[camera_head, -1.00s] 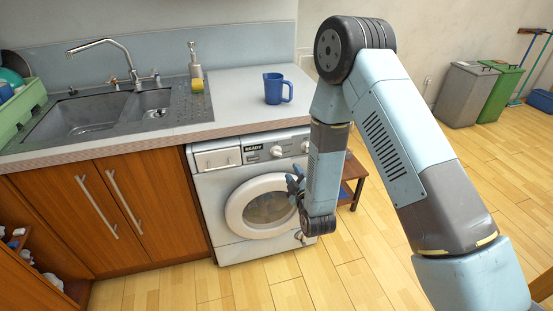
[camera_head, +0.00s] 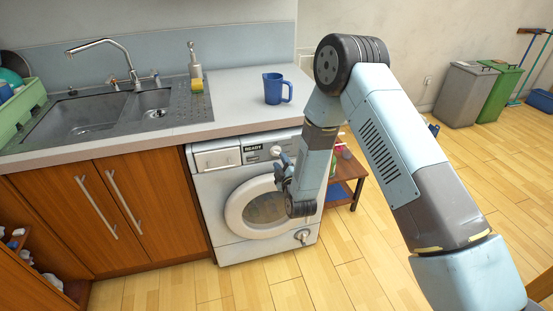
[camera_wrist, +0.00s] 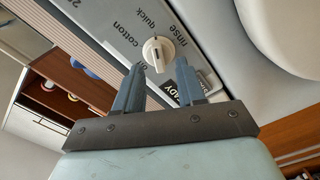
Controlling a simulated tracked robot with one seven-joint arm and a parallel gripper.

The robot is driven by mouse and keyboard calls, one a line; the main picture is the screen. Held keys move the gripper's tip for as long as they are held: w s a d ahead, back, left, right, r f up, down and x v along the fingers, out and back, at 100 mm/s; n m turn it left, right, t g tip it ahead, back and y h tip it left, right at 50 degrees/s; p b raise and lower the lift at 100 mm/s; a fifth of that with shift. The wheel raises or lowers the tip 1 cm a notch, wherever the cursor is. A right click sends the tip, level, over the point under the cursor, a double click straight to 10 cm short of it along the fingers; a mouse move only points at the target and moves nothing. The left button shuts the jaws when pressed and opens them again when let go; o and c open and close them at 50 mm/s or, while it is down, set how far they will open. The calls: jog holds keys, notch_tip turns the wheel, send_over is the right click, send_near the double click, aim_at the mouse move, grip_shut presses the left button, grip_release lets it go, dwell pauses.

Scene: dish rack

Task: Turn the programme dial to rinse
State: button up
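The programme dial (camera_wrist: 158,52) is a round white knob with a raised grip bar on the washing machine's front panel. The words cotton, quick and rinse are printed around it in the wrist view. I cannot tell for sure which word its mark points at. In the head view the dial (camera_head: 276,151) shows just above my gripper (camera_head: 283,170). In the wrist view my gripper (camera_wrist: 159,66) is open and empty. Its two blue-grey fingers stand to either side of the dial, which shows between and slightly beyond the tips. I cannot tell whether they touch it.
The washing machine (camera_head: 215,187) has a READY display (camera_head: 254,147) left of the dial and a round door below. A blue mug (camera_head: 273,89) stands on the counter (camera_head: 228,84) above. A low table (camera_head: 347,176) stands right of the machine. The floor in front is clear.

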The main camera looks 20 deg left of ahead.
aim_at(276, 153)
jog(key=shift+x, duration=1.55)
jog(key=shift+c, duration=0.3)
